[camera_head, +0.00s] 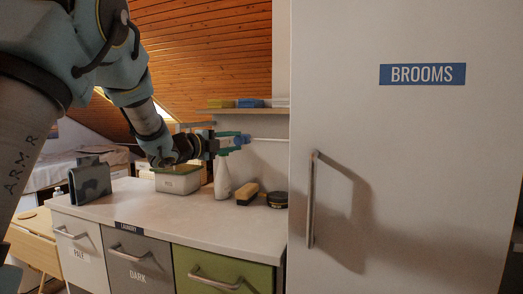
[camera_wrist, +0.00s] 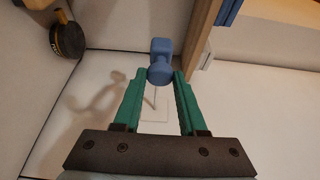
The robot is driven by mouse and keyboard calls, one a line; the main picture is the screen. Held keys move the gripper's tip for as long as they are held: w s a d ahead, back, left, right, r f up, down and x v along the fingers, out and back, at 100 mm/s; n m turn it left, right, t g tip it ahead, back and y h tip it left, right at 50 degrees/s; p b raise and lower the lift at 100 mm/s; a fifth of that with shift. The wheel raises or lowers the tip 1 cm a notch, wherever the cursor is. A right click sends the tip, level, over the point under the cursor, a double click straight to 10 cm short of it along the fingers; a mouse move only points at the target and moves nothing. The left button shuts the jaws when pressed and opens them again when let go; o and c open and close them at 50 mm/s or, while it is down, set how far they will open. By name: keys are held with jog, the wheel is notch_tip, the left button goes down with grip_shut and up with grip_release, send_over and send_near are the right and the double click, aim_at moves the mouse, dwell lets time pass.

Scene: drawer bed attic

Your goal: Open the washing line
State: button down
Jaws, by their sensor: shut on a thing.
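The blue end piece of the washing line (camera_wrist: 160,48) sits at the tips of my gripper (camera_wrist: 160,76) in the wrist view. My gripper is shut on it, with one green finger on each side. A thin pale line shows from the blue piece toward a white plate (camera_wrist: 153,112) on the surface beyond. In the head view my gripper (camera_head: 226,142) is above the worktop, level and pointing right. A thin pale line (camera_head: 268,139) runs from its tip to the right, up to the edge of the tall cupboard. The line's far end is hidden there.
A tall white BROOMS cupboard (camera_head: 420,170) with a bar handle stands close at right. On the worktop (camera_head: 165,213) are a spray bottle (camera_head: 222,176), a white tub (camera_head: 178,181), a yellow brush (camera_head: 247,191) and a dark tin (camera_head: 277,200). A shelf (camera_head: 245,110) hangs above.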

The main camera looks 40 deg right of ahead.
jog(key=w+a, duration=0.8)
jog(key=w, duration=0.5)
jog(key=shift+a+b, duration=0.15)
jog(key=shift+b, duration=0.15)
jog(key=shift+c, duration=2.3)
grip_release()
jog(key=s+a+b, duration=0.2)
jog(key=a, duration=0.8)
jog(key=shift+a, duration=0.3)
